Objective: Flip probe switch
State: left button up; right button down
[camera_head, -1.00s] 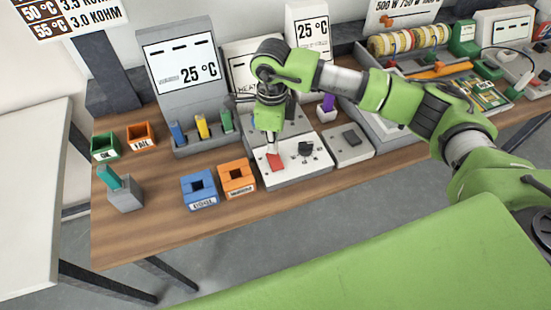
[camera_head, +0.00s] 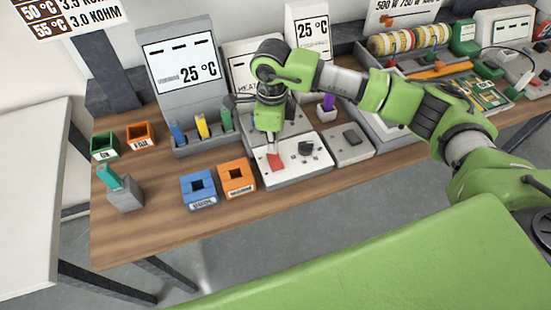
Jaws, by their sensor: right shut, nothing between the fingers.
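A white control panel (camera_head: 305,172) lies on the wooden bench. It carries a red switch (camera_head: 275,162) on its left part and a black knob (camera_head: 306,149) to the right of it. My right gripper (camera_head: 273,149) points down right above the red switch, with its fingertips at or very close to it. Its fingers are together with nothing between them. I cannot tell whether they touch the switch. The gripper hides part of the panel behind it. My left gripper does not show.
Blue (camera_head: 198,190) and orange (camera_head: 237,178) square holders stand left of the panel. A grey block with a teal piece (camera_head: 120,190) stands farther left. A display reading 25 °C (camera_head: 182,70) is behind, with colored probes before it. The bench front is clear.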

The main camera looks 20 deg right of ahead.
jog(key=shift+f+b, duration=0.85)
jog(key=shift+f, duration=0.2)
jog(key=shift+r, duration=0.1)
jog(key=shift+r+p, duration=1.6)
jog(key=shift+r, duration=1.9)
